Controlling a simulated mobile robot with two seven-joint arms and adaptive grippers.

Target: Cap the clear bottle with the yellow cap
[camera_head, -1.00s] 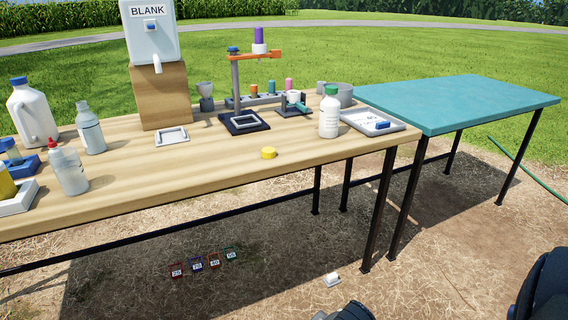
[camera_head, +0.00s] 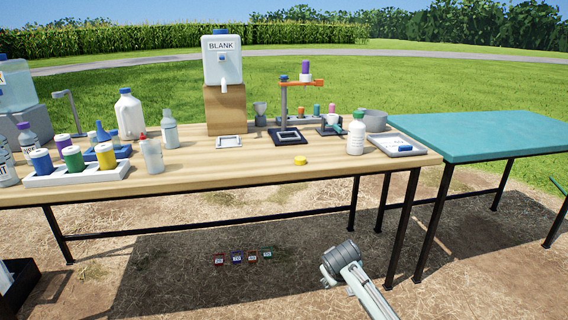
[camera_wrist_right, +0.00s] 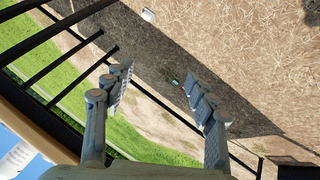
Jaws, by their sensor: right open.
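The yellow cap (camera_head: 300,160) lies on the wooden table near its front edge, right of centre. A clear, greyish bottle (camera_head: 169,131) with a label and no cap that I can make out stands upright on the left half of the table. The cap and bottle are well apart. My left gripper is not in view.
A red-tipped bottle (camera_head: 151,156) stands in front of the clear bottle, beside a rack (camera_head: 75,174) of capped bottles. A green-capped white bottle (camera_head: 356,134) and a tray (camera_head: 400,145) stand right of the cap. The table around the cap is clear. A teal table (camera_head: 480,136) adjoins right.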

